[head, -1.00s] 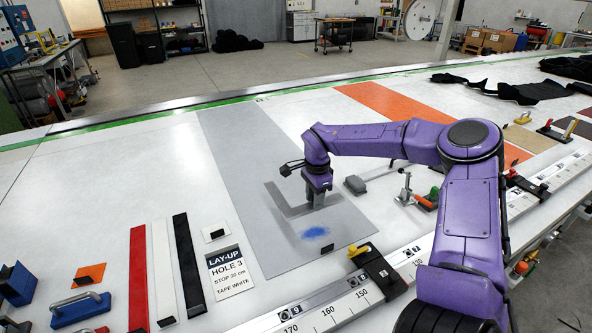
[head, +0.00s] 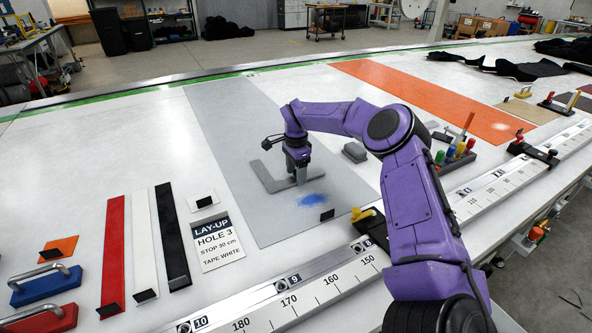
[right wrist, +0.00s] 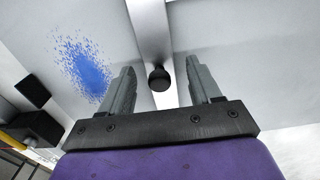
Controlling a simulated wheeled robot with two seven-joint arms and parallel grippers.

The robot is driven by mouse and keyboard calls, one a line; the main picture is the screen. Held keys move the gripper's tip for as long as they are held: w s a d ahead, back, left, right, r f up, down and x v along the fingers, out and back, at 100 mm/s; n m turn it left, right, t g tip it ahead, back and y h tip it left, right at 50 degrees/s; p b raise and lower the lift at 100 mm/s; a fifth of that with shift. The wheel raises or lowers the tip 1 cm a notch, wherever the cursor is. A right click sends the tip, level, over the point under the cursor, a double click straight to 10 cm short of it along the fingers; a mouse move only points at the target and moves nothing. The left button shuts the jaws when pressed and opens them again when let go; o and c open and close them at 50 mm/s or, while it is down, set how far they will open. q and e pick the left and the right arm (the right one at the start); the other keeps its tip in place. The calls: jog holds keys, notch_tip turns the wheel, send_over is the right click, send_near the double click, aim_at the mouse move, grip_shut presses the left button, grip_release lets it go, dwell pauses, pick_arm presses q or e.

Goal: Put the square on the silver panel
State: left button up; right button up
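The square (head: 263,174), a grey L-shaped tool, lies on the silver panel (head: 228,115), a long grey strip across the white table. A blue speckled patch (head: 312,200) is on the panel beside it. My right gripper (head: 298,180) points down at the square's longer leg and covers part of it. In the right wrist view, its two fingers (right wrist: 160,72) stand apart with a pale bar between them and gaps on both sides. A dark round knob shows there too; I cannot tell what it belongs to. My left gripper is out of view.
A grey block (head: 355,152) and a rack of coloured pens (head: 457,153) stand right of the panel. A ruler rail (head: 300,298) with black clamps runs along the front edge. A lay-up sign (head: 217,240) and red, white and black strips lie to the left. The orange panel (head: 420,95) is farther right.

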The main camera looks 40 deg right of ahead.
jog(key=shift+s+r, duration=0.25)
jog(key=shift+s, duration=0.05)
jog(key=shift+r, duration=0.15)
notch_tip(320, 180, up, 12)
jog(key=p, duration=1)
jog(key=shift+f, duration=0.2)
jog(key=shift+w, duration=0.15)
